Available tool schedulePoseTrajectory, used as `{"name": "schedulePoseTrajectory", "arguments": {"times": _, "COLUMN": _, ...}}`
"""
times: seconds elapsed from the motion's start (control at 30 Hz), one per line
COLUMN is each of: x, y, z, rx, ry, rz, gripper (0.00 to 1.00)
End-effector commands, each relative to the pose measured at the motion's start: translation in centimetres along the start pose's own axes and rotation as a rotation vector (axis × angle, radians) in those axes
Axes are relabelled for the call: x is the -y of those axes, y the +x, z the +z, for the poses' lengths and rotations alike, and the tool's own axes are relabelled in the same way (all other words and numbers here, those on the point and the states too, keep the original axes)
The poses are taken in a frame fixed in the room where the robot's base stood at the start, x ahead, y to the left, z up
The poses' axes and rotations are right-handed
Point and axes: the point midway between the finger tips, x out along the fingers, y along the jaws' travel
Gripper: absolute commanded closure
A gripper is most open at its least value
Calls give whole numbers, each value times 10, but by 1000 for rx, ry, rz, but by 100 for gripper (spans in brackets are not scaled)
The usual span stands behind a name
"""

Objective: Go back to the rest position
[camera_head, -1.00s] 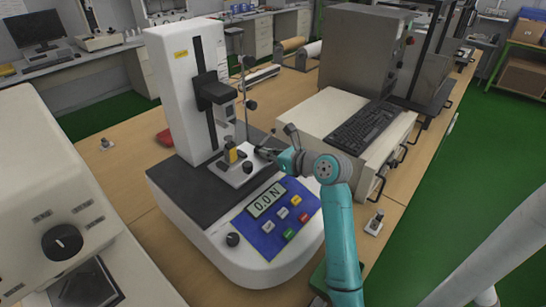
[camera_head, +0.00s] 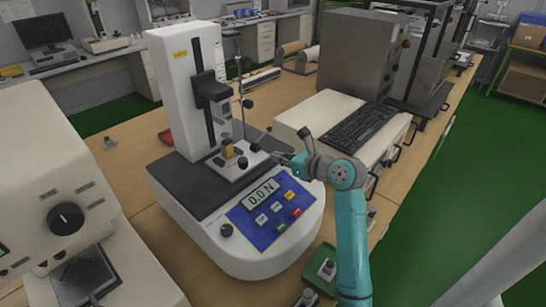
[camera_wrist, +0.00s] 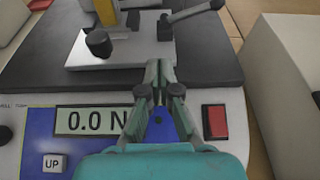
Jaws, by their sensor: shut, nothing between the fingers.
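My gripper (camera_wrist: 158,80) is shut and empty in the wrist view, with its fingertips together. It is over the front of the white test machine (camera_head: 240,259), between the display reading 0.0 N (camera_wrist: 92,121) and the red button (camera_wrist: 215,122). In the head view my gripper (camera_head: 279,157) is at the right of the machine's metal fixture plate (camera_head: 245,172). A yellow part (camera_head: 228,152) stands in the fixture, below the machine's upright column. I cannot tell the exact gap between my fingertips and the plate.
A beige cabinet with a black keyboard (camera_head: 358,127) stands right of the machine. A green tray (camera_head: 322,268) with a small metal part lies at the bench front. Another white machine (camera_head: 50,170) fills the left. Green floor (camera_head: 470,190) is open at right.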

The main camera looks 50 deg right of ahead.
Motion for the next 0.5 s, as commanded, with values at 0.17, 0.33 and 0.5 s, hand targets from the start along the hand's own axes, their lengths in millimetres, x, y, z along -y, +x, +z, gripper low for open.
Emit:
{"name": "schedulePoseTrajectory", "arguments": {"times": 0.17, "x": 1, "y": -27, "z": 0, "rx": 1, "ry": 1, "rz": -3, "gripper": 100}}
{"name": "schedulePoseTrajectory", "arguments": {"times": 0.33, "x": 1, "y": -53, "z": 0, "rx": 1, "ry": 0, "rz": -3, "gripper": 100}}
{"name": "schedulePoseTrajectory", "arguments": {"times": 0.5, "x": 0, "y": -68, "z": 0, "rx": 1, "ry": 0, "rz": -1, "gripper": 100}}
